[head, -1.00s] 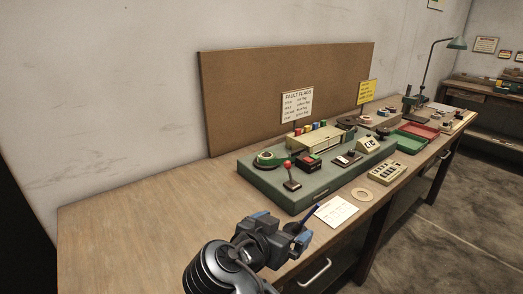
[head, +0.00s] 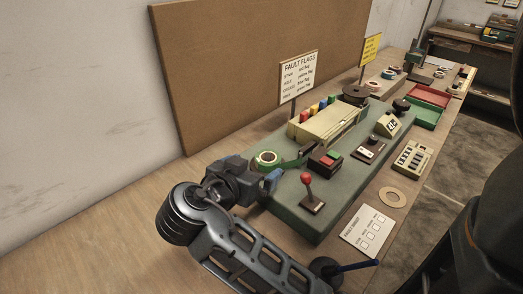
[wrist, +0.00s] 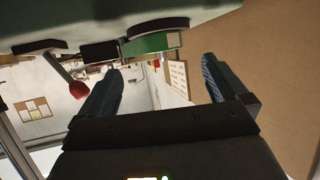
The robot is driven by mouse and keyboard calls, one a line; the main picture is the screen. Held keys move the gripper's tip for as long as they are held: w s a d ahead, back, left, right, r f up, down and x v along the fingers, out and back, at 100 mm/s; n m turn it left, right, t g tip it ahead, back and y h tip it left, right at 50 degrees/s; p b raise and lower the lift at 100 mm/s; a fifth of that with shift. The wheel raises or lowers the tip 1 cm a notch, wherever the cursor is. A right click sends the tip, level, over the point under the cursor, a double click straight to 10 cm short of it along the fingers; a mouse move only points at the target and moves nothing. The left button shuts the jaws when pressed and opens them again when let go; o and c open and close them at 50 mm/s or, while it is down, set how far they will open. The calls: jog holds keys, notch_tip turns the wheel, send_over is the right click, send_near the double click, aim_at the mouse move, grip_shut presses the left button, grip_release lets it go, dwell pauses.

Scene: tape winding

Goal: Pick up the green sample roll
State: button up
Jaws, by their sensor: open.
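The green sample roll (head: 267,158), a green ring with a pale core, sits at the near left end of the green winding machine (head: 291,215) in the head view. A green strip runs from near it toward the cream box. My gripper (head: 271,176) is open and low, just in front of the roll. In the wrist view, which looks upside down, a green band that appears to be the roll (wrist: 152,43) shows beyond and between the spread fingers (wrist: 161,72). Nothing is between the fingertips. Whether a finger touches the roll is unclear.
A red-knobbed lever (head: 307,180) and a button box (head: 325,161) stand right of the roll. The cream box (head: 327,125) with coloured flags is behind. A white card (head: 366,231) lies in front. The wooden bench (head: 105,235) is clear at left.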

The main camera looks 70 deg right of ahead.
aim_at(267, 158)
jog(key=x, duration=0.3)
jog(key=p+x, duration=0.1)
jog(key=x, duration=0.2)
jog(key=shift+w+d+r, duration=0.1)
jog(key=shift+d+r, duration=0.1)
jog(key=shift+d+f, duration=0.3)
jog(key=shift+d, duration=0.2)
jog(key=shift+c, duration=0.3)
jog(key=c, duration=1.1)
